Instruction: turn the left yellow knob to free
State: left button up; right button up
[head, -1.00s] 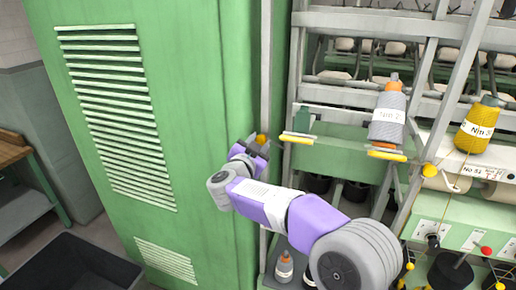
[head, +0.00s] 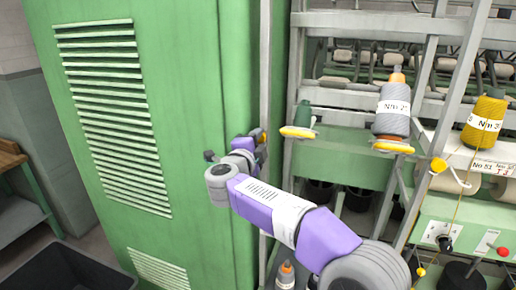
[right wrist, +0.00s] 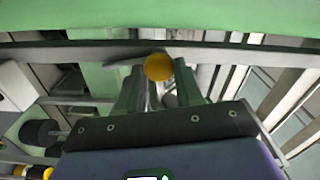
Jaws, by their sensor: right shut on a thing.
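The left yellow knob (head: 263,137) is a small round ball at the right edge of the green cabinet, beside a grey upright. My right gripper (head: 260,147) is at this knob, partly covering it in the head view. In the right wrist view the yellow knob (right wrist: 158,66) sits between the two fingers of my right gripper (right wrist: 160,80), which are shut on it. The knob's stem or lever is mostly hidden. My left gripper is not in view.
The tall green cabinet (head: 185,120) fills the left. To the right are a grey yarn cone (head: 392,108), a yellow cone (head: 484,122) and another yellow knob (head: 438,164) on the frame. A black bin (head: 70,272) stands at bottom left.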

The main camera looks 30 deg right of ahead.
jog(key=shift+f+m+b, duration=0.15)
jog(key=shift+m+b, duration=0.5)
jog(key=shift+m, duration=0.45)
jog(key=o, duration=0.7)
jog(key=shift+o, duration=0.2)
jog(key=b+v, duration=0.1)
jog(key=v, duration=0.6)
jog(key=shift+s+a, duration=0.2)
jog(key=shift+a, duration=0.05)
